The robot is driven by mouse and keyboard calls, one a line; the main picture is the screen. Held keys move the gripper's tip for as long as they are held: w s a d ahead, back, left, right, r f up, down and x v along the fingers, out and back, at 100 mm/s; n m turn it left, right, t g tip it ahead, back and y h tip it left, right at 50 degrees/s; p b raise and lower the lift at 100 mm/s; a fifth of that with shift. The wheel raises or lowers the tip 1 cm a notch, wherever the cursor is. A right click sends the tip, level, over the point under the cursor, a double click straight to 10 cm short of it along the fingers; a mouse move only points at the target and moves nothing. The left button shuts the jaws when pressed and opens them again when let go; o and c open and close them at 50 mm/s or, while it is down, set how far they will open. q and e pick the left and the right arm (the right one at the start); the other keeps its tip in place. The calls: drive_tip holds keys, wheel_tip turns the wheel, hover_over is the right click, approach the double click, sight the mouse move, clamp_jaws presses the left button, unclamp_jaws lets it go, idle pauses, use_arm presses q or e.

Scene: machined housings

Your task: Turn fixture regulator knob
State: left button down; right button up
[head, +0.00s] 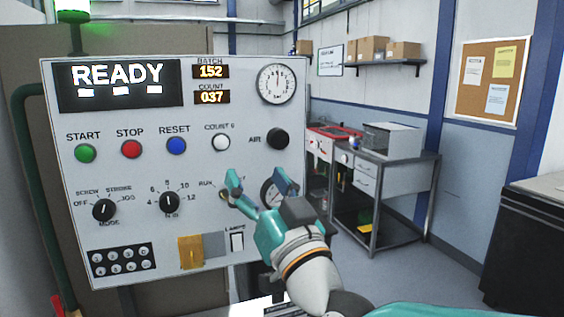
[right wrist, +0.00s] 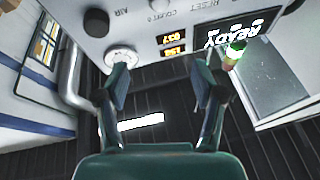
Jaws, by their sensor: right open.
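The control panel (head: 110,235) fills the left of the head view. A black round knob labelled AIR (head: 278,139) sits at its right side and also shows in the right wrist view (right wrist: 97,22). No label reading "fixture regulator" is legible. My right gripper (head: 256,180) is open and empty in front of the panel, below the AIR knob. Its two fingers stand apart in the right wrist view (right wrist: 160,78). My left gripper is not in view.
The panel also has a MODE knob (head: 104,210), another selector knob (head: 169,202), a dial (head: 276,84), coloured push buttons and a READY display (head: 119,82). A metal workbench (head: 392,165) stands behind on the right. Open floor (head: 430,258) lies right of the panel.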

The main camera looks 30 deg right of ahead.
drive_tip(key=s+d+f+n+b, duration=0.1)
drive_tip(key=s+d+f, duration=0.1)
drive_tip(key=d+f, duration=0.2)
drive_tip(key=m+h, duration=0.1)
drive_tip(key=h, duration=0.2)
approach(281, 144)
use_arm(q)
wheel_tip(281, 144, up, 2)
drive_tip(key=p, duration=0.5)
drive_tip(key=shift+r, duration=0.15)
use_arm(e)
drive_tip(key=x, duration=0.9)
drive_tip(key=shift+w, duration=0.15)
drive_tip(key=c, duration=1.1)
drive_tip(key=shift+f+n+y+b, duration=0.1)
drive_tip(key=shift+n+y+b, duration=0.35)
drive_tip(key=shift+b, duration=0.6)
drive_tip(key=shift+c, duration=0.2)
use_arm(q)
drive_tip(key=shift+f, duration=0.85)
use_arm(e)
drive_tip(key=o, duration=1.1)
drive_tip(key=shift+o, duration=0.2)
